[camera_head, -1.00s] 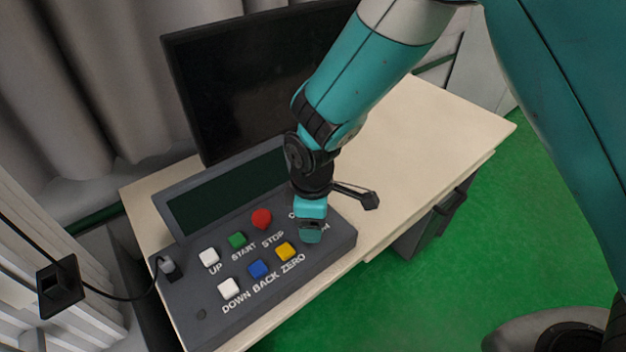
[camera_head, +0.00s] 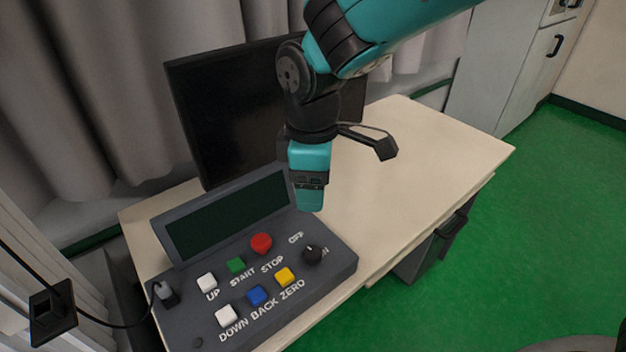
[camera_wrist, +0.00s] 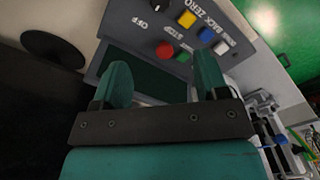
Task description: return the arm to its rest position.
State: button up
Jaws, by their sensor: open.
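My gripper (camera_head: 309,195) hangs above the desk, over the right end of the grey control panel (camera_head: 330,262), clear of it. In the wrist view my gripper (camera_wrist: 162,80) has its two teal fingers spread apart with nothing between them. The panel carries a black OFF/ON knob (camera_head: 312,254), a red STOP button (camera_head: 261,243), a green START button (camera_head: 236,265) and white, blue and yellow buttons. In the wrist view the knob (camera_wrist: 160,4) and red button (camera_wrist: 166,49) lie beyond the fingers.
A dark monitor (camera_head: 225,115) stands behind the panel, close to my arm. The right part of the desk (camera_head: 430,150) is bare. A black cable (camera_head: 115,325) runs to the panel's left end. Green floor (camera_head: 510,230) lies open to the right.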

jog(key=s+d+r+m+y, duration=0.2)
jog(key=s+d+r+m, duration=0.2)
jog(key=s+d, duration=0.2)
jog(key=s+d+r+m+y, duration=0.2)
jog(key=s+d+r+m, duration=0.2)
jog(key=s, duration=0.6)
jog(key=shift+s+d+r+m, duration=0.25)
jog(key=shift+d+m, duration=0.25)
jog(key=shift+d, duration=0.4)
jog(key=shift+w, duration=0.1)
dwell(0.8)
